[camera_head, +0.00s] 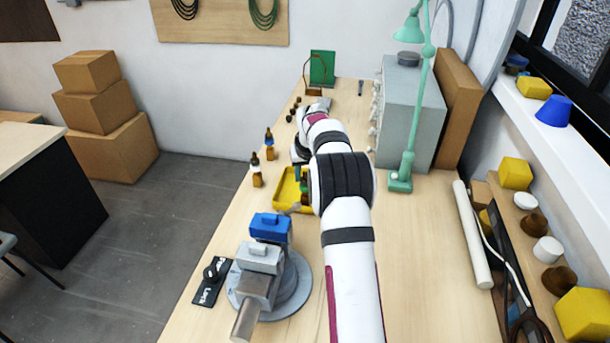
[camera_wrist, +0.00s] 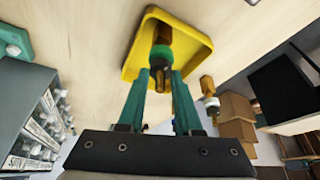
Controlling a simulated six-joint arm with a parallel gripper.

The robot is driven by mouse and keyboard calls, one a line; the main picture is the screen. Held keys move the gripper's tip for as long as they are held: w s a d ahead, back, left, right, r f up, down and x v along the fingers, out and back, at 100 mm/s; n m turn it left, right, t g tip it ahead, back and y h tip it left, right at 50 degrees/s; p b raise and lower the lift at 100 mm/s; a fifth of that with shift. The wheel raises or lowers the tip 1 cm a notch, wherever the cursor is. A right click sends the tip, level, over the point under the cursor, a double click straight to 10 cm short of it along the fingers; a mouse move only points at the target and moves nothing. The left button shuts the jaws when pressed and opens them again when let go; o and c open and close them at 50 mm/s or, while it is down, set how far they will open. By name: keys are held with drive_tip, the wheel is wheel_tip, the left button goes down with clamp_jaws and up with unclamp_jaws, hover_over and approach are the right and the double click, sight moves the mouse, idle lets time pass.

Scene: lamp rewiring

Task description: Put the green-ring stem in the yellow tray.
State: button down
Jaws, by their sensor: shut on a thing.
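The yellow tray (camera_wrist: 192,38) lies on the bench, and in the wrist view it is just beyond my fingertips. In the head view only its left part (camera_head: 282,196) shows, as my arm covers the rest. My gripper (camera_wrist: 163,76) has green fingers shut on the green-ring stem (camera_wrist: 161,51). The stem has a green band, a dark brown end and a grey and amber part between the fingers. It overlaps the tray in the wrist view; I cannot tell whether it touches the tray floor. In the head view my arm mostly hides the gripper and stem.
A vise with blue and grey blocks (camera_head: 270,229) sits in front. A green lamp (camera_head: 400,180) and a grey drawer cabinet (camera_head: 409,110) stand behind to the right.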

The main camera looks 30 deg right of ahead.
drive_tip(key=shift+f, duration=0.25)
drive_tip(key=c, duration=0.6)
unclamp_jaws()
drive_tip(key=shift+f, duration=0.1)
drive_tip(key=v, duration=1.2)
drive_tip(key=s+a+r, duration=0.1)
drive_tip(key=s+a, duration=0.3)
drive_tip(key=a, duration=0.2)
drive_tip(key=s+a+r+g+y, duration=0.1)
drive_tip(key=s+a, duration=0.4)
drive_tip(key=a, duration=0.1)
drive_tip(key=s+a+r+y, duration=0.1)
drive_tip(key=s+a, duration=0.3)
drive_tip(key=a, duration=0.2)
drive_tip(key=shift+s+a+r+g, duration=0.1)
drive_tip(key=shift+s+a+g, duration=0.05)
drive_tip(key=shift+a+g, duration=0.15)
drive_tip(key=s+a+f+g, duration=0.1)
drive_tip(key=s+a+f, duration=0.1)
drive_tip(key=s, duration=0.5)
drive_tip(key=s+a+f+g+y, duration=0.1)
drive_tip(key=s+a+f, duration=0.1)
drive_tip(key=s+a, duration=0.3)
drive_tip(key=s+a+f+m, duration=0.1)
drive_tip(key=s+a, duration=0.3)
drive_tip(key=s, duration=0.7)
drive_tip(key=shift+s+a+f+g+y, duration=0.2)
drive_tip(key=shift+f+g+y, duration=0.15)
drive_tip(key=shift+f, duration=0.55)
